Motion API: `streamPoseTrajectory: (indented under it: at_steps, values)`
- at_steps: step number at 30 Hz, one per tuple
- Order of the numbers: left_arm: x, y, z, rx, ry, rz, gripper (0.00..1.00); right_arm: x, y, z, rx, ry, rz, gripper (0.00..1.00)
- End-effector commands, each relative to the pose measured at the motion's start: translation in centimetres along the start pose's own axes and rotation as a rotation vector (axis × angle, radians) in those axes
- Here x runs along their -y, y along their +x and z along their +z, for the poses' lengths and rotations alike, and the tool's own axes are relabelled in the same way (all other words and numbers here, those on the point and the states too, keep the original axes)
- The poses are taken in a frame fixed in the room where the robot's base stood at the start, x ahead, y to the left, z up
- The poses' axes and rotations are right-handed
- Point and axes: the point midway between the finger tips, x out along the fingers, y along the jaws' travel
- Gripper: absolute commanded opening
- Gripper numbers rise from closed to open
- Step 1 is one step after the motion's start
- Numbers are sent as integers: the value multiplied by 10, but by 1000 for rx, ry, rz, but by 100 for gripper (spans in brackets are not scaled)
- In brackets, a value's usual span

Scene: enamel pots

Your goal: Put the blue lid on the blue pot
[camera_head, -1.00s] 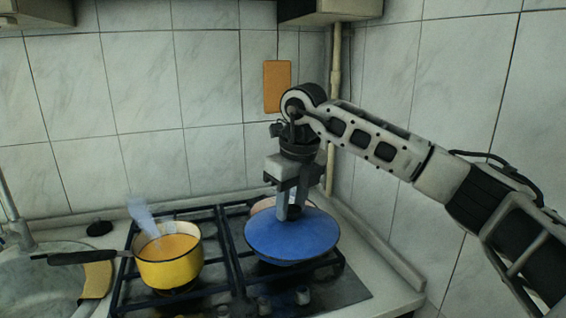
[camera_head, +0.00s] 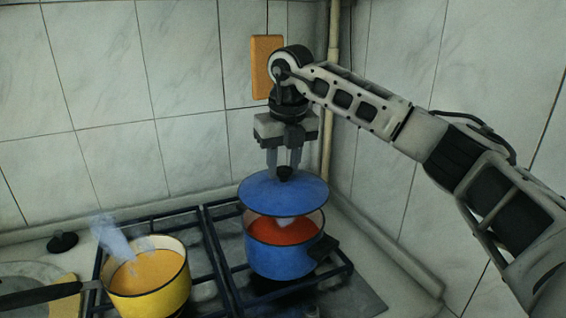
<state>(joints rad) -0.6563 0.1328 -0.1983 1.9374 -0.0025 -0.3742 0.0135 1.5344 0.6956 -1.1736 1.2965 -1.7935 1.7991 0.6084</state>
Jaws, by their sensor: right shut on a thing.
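The blue lid (camera_head: 282,196) is held by its dark knob in my right gripper (camera_head: 284,170), whose fingers point straight down. The lid is roughly level and hangs above the blue pot (camera_head: 283,258), with a gap between them. The lid covers the back part of the pot's opening in the picture. The pot stands on the right side of the stove and has red contents showing inside. Its short dark handle (camera_head: 325,249) points to the right. My left gripper is not in view.
A yellow pot (camera_head: 150,292) with orange contents and a long dark handle stands on the stove to the left, with bluish steam (camera_head: 112,238) over it. A dark knob-like piece (camera_head: 62,241) lies on the counter. The tiled wall is close behind; an orange board (camera_head: 266,66) hangs there.

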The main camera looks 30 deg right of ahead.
Motion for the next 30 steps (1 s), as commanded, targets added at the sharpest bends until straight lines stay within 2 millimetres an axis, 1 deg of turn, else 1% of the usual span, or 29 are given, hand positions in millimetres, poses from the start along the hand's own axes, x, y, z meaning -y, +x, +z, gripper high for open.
streamPoseTrajectory:
  at_steps: [5, 24, 30]
  values:
    - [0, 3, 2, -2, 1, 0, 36, 0, 5, 0, 2, 0, 1, 11]
    - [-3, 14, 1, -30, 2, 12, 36, 0, 48, -6, 2, -1, 1, 11]
    - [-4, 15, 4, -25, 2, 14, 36, 0, 56, -7, 3, -1, 1, 11]
